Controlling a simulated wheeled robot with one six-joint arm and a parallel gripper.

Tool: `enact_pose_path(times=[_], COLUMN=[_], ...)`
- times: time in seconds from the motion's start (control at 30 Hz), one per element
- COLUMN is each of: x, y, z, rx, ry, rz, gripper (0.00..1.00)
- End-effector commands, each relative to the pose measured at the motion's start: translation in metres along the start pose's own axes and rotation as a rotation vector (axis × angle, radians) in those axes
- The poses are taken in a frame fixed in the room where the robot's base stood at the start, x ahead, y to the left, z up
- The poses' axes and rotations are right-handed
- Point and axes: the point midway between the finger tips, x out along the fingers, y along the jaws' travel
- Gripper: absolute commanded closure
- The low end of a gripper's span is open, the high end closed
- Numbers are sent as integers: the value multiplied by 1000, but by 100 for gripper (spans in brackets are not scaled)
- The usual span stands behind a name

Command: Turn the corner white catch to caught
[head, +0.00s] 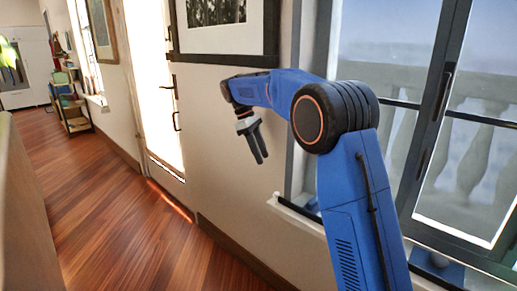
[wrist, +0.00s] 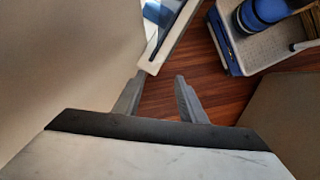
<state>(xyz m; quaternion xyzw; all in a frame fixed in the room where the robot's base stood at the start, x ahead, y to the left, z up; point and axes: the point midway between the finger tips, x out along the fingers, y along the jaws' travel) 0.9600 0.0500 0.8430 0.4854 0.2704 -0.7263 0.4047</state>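I cannot make out a white catch in either view. My gripper (head: 259,142) hangs pointing down in front of the bare wall, between the glazed door and the window. In the wrist view my gripper (wrist: 160,80) shows two grey fingers spread apart with only floor between them, so it is open and empty. The window (head: 400,120) has dark frames and a dark upright handle (head: 444,92) on the right. My arm hides part of the window's left side and sill.
The white window sill (head: 298,212) juts out below the window; it also shows ahead of the fingers in the wrist view (wrist: 168,40). A framed picture (head: 226,58) hangs behind my arm. A bright glazed door (head: 150,80) stands left. Wooden floor (head: 130,225) is clear there.

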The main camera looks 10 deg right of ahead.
Motion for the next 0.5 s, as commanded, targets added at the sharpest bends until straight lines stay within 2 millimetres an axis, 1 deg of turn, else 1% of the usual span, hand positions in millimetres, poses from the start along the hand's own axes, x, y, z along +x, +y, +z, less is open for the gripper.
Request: enact_pose_path(times=[0.1,0.2,0.5], x=[-13,-19,-23], y=[1,1,0], z=[-1,-1,0], rx=[0,0,0], ry=[0,0,0], rz=[1,0,0], gripper=[62,62,62])
